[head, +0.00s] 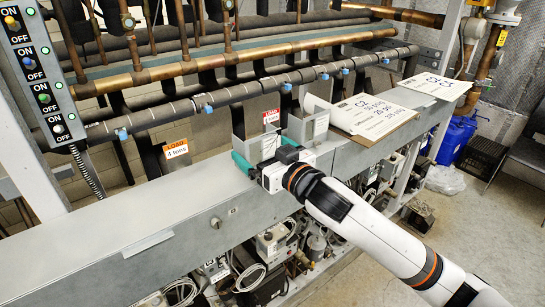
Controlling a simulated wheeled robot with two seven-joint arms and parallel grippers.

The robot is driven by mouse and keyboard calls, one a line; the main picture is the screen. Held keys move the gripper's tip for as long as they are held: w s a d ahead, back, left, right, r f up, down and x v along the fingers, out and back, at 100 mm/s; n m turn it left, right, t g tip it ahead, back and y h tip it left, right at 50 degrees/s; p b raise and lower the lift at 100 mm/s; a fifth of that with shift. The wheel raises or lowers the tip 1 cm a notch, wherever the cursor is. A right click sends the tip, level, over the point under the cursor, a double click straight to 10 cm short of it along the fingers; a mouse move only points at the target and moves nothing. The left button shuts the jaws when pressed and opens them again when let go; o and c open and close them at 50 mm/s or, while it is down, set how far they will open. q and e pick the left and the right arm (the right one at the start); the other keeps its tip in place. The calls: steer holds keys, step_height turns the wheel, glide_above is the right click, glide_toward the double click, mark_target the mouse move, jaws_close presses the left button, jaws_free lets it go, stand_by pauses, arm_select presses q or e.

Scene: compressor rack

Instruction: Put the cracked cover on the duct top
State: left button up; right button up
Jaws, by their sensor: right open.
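My right gripper (264,152) reaches in from the lower right, low over the grey duct top (150,215). Its two teal fingers are spread apart. A grey box-like piece (256,147) stands at the fingers, seemingly between them; contact cannot be told, as the gripper body hides its lower part. I see no clear crack on either, so I cannot tell which is the cracked cover. My left gripper is not in view.
Copper and dark pipes (210,62) run behind the duct. A clipboard (385,120) and a white sign (434,86) lie on its right part. A switch panel (42,75) stands at the left. The duct's left part is clear. Compressor parts (275,240) fill the space below.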

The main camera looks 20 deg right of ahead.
steer(key=b+v, duration=0.3)
steer(key=v, duration=0.9)
steer(key=shift+b, duration=0.4)
steer(key=shift+w, duration=0.1)
